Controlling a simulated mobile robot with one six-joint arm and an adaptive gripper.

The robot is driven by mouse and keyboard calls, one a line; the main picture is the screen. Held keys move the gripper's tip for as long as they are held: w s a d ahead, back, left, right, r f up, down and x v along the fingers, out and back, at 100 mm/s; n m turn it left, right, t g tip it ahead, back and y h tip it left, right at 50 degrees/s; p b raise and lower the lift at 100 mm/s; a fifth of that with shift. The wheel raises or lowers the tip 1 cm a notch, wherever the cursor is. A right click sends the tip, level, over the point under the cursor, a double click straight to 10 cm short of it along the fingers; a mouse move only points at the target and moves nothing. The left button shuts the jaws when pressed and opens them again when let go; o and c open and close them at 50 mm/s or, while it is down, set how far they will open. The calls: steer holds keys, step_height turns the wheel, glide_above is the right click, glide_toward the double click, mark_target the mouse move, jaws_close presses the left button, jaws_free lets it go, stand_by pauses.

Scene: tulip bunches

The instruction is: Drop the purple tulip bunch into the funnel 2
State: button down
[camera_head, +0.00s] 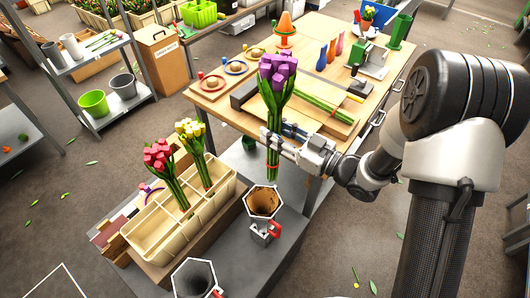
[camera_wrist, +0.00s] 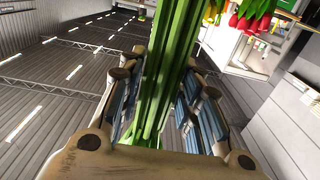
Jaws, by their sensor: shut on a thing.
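The purple tulip bunch (camera_head: 278,78) is upright in my gripper (camera_head: 277,142), which is shut on its green stems. The stems (camera_wrist: 165,85) run between the blue-padded fingers in the wrist view. A second hexagonal funnel (camera_head: 196,279) stands nearer at the bottom edge, partly cut off. I cannot read a number on either funnel, so I cannot tell which is funnel 2.
A cream divided crate (camera_head: 160,235) left of the funnels holds red tulips (camera_head: 158,155) and yellow tulips (camera_head: 189,130). A wooden workbench (camera_head: 215,103) behind carries vases, hats and a tray with more stems. A shelf with buckets stands at left.

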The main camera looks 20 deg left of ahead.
steer(key=s+n+g, duration=0.1)
steer(key=s+a+f+n+g, duration=0.1)
steer(key=s+g, duration=0.1)
steer(key=s+a+f+n+g+y, duration=0.1)
steer(key=s, duration=0.1)
steer(key=shift+f+g, duration=0.1)
steer(key=shift+g, duration=0.2)
steer(key=shift+d, duration=0.1)
step_height(320, 180, down, 23)
steer(key=b, duration=0.7)
stand_by(1.3)
